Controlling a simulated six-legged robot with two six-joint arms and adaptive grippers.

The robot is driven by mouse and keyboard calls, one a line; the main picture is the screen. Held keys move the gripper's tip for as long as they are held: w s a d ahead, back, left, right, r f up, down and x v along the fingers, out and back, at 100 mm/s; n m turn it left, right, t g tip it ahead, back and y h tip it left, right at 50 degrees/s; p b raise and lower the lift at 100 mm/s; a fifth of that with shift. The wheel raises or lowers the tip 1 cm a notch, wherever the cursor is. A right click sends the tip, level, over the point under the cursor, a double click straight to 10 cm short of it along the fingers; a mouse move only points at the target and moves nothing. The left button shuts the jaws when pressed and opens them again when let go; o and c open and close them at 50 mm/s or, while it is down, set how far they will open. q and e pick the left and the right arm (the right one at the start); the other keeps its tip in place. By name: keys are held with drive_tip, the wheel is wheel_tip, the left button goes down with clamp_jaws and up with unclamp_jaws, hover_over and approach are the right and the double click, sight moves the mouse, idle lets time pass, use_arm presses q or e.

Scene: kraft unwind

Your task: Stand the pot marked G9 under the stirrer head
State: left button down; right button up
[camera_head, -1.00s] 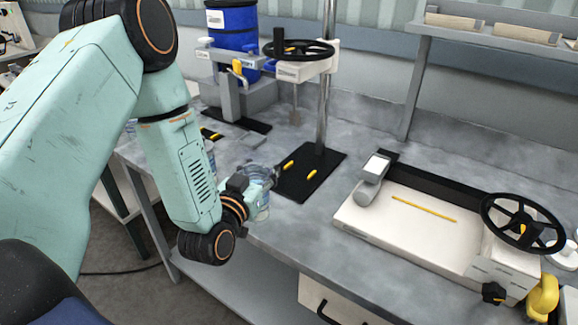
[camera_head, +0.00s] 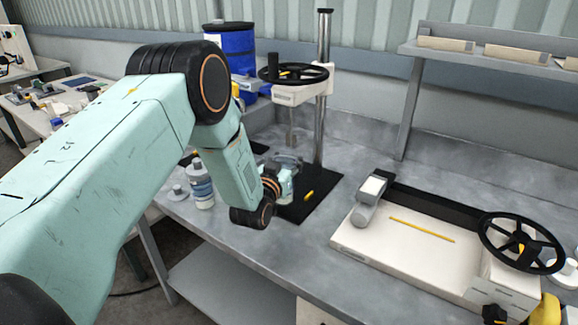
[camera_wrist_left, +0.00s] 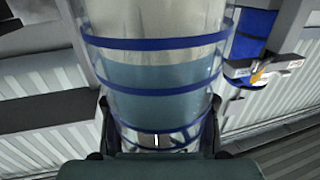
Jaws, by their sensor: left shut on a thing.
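My left gripper (camera_head: 287,166) is shut on a clear pot with blue bands, which fills the middle of the left wrist view (camera_wrist_left: 155,78). The pot has bluish contents; no G9 mark is readable. In the head view the gripper is at the left part of the stirrer's black base plate (camera_head: 318,205), and the held pot is largely hidden by the gripper. I cannot tell whether its bottom touches the plate. The stirrer head (camera_head: 298,94), white with a black handwheel, is on a steel column above, its thin shaft (camera_head: 292,128) pointing down near the gripper. My right gripper is out of view.
A clear and blue pot (camera_head: 202,188) stands on the bench left of my gripper, beside a small grey piece (camera_head: 177,192). A blue drum (camera_head: 231,50) is behind. A white machine with a black wheel (camera_head: 520,243) fills the bench's right. Bench between it and the plate is clear.

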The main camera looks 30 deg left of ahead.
use_arm(q)
drive_tip(key=shift+a+f, duration=0.25)
drive_tip(key=shift+f, duration=0.85)
drive_tip(key=shift+d, duration=0.1)
drive_tip(key=shift+d, duration=0.1)
drive_tip(key=shift+f, duration=0.15)
drive_tip(key=c, duration=1.1)
unclamp_jaws()
drive_tip(key=shift+s, duration=0.1)
drive_tip(key=o, duration=0.5)
drive_tip(key=shift+c, duration=0.2)
